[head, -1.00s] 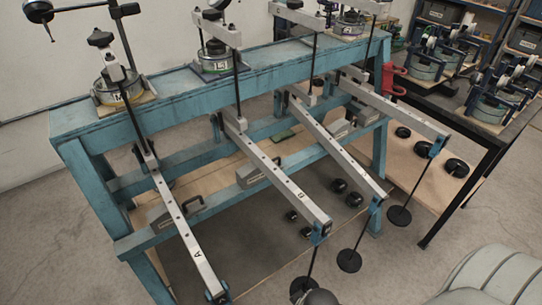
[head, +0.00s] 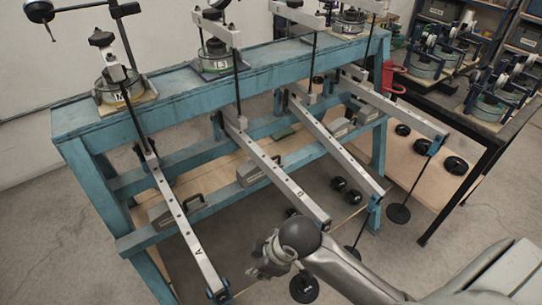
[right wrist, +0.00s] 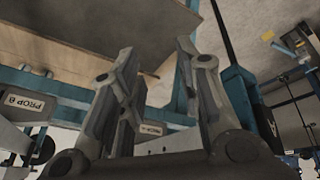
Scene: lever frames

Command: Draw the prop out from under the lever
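Several long grey levers slope forward from a blue frame (head: 85,150); lever A (head: 180,222) is leftmost and lever B (head: 275,178) is beside it. Grey prop blocks sit on the frame's lower rail: one with a dark handle (head: 165,211) by lever A, one beside lever B (head: 252,174), and one farther right (head: 340,128). In the right wrist view a block labelled PROP B (right wrist: 28,104) is at left, and another partly hidden labelled block (right wrist: 150,129) shows between the fingers. My right gripper (head: 264,264) is in front of lever B's end, open and empty (right wrist: 157,65). My left gripper is out of view.
Discs hang on rods from the lever ends, one near my right arm (head: 304,289) and one farther right (head: 398,213). Black weights (head: 346,190) lie below. A dark bench (head: 455,120) with instruments stands right. Open floor (head: 90,260) lies front left.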

